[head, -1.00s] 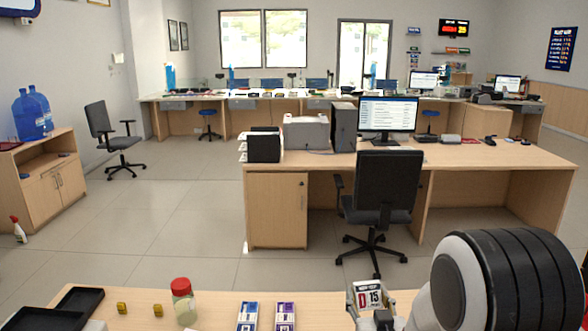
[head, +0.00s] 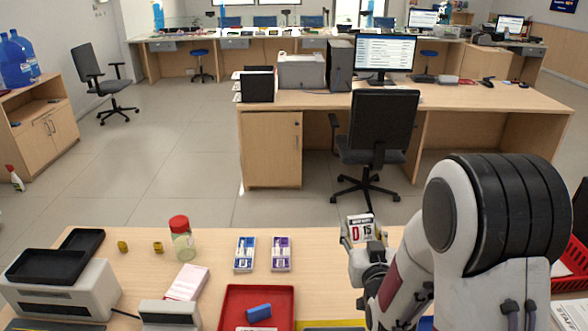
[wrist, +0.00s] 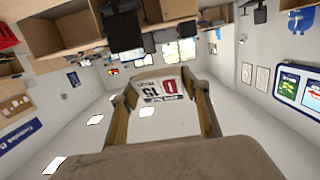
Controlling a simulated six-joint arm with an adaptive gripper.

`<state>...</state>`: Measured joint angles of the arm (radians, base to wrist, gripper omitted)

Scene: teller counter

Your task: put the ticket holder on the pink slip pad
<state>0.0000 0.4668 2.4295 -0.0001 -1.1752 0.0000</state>
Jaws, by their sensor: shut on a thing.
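The ticket holder (head: 360,229) is a small white block with a dark top strip and the marks "D 15". My gripper (head: 364,236) is shut on it, above the right part of the near counter. In the wrist view the ticket holder (wrist: 159,88) sits between the two fingers of my gripper (wrist: 163,100), its print upside down. The pink slip pad (head: 187,283) lies on the counter to the left of my gripper, well apart from it. Its top looks clear.
A red tray (head: 228,298) with a blue item lies between the pad and my arm. A red-lidded jar (head: 181,240) stands behind the pad. A white printer (head: 68,294) and a card terminal (head: 170,314) are nearby. Blue (head: 245,254) and purple (head: 281,254) packs lie farther back.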

